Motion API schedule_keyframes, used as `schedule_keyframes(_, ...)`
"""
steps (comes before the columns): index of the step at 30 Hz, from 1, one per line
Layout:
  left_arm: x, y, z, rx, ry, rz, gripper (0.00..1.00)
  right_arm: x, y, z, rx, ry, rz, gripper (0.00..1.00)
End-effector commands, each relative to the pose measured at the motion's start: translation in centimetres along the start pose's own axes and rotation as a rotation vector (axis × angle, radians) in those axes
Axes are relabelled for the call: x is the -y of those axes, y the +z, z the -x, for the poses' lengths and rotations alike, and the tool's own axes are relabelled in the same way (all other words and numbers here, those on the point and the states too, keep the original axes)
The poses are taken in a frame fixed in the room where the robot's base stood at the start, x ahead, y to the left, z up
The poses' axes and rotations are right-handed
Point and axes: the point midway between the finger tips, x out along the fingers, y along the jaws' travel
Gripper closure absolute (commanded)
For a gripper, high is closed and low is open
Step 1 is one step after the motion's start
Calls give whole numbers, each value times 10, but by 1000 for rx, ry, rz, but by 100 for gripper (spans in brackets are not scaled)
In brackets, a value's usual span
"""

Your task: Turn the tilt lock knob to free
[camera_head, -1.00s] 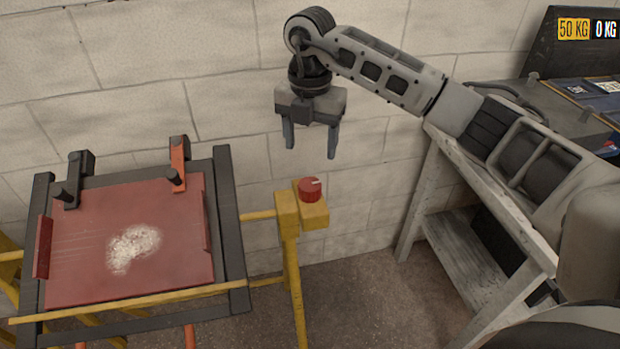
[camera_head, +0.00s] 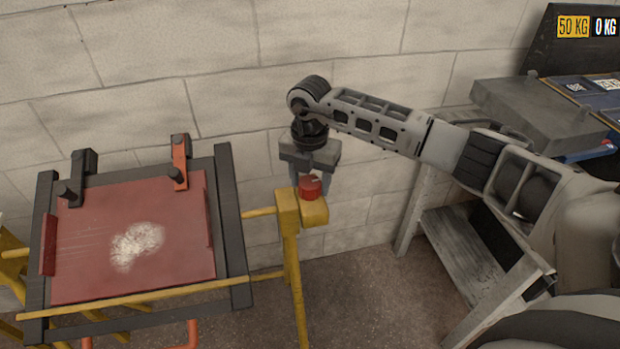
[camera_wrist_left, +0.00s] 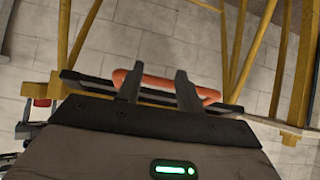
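The red tilt lock knob (camera_head: 310,187) sits on top of the yellow post bracket (camera_head: 302,212), right of the tilting frame. A pale mark shows on the knob's top. My right gripper (camera_head: 310,180) points down at the knob, its fingers apart on either side of it; the knob partly hides them, and I cannot tell whether they touch it. My left gripper is outside the head view. In the left wrist view my left gripper (camera_wrist_left: 158,84) has its fingers apart, with an orange handle bar (camera_wrist_left: 155,83) crossing behind or between them; contact is unclear.
The dark frame (camera_head: 232,230) holds a red panel (camera_head: 180,240) with a whitish patch. Black and orange clamps (camera_head: 180,160) stand at its back edge.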

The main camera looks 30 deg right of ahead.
Motion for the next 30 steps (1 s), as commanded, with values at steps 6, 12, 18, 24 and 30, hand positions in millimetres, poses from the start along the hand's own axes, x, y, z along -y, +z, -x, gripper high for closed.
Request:
schedule_keyframes(6, 0, -1, 0, -2, 1, 0, 64, 0, 0, 0, 0, 0, 0, 81)
schedule_keyframes(12, -1, 0, -1, -3, 2, 1, 64, 0, 0, 0, 0, 0, 21, 81)
schedule_keyframes(18, -2, 2, -4, -5, 5, 1, 64, 0, 0, -1, 0, 1, 106, 81)
schedule_keyframes(24, -4, 2, -8, -16, 10, 3, 64, 0, 1, -2, 1, 1, 260, 81)
schedule_keyframes(30, -5, 6, -12, -19, 14, 4, 64, 0, 1, -2, 1, 1, 451, 81)
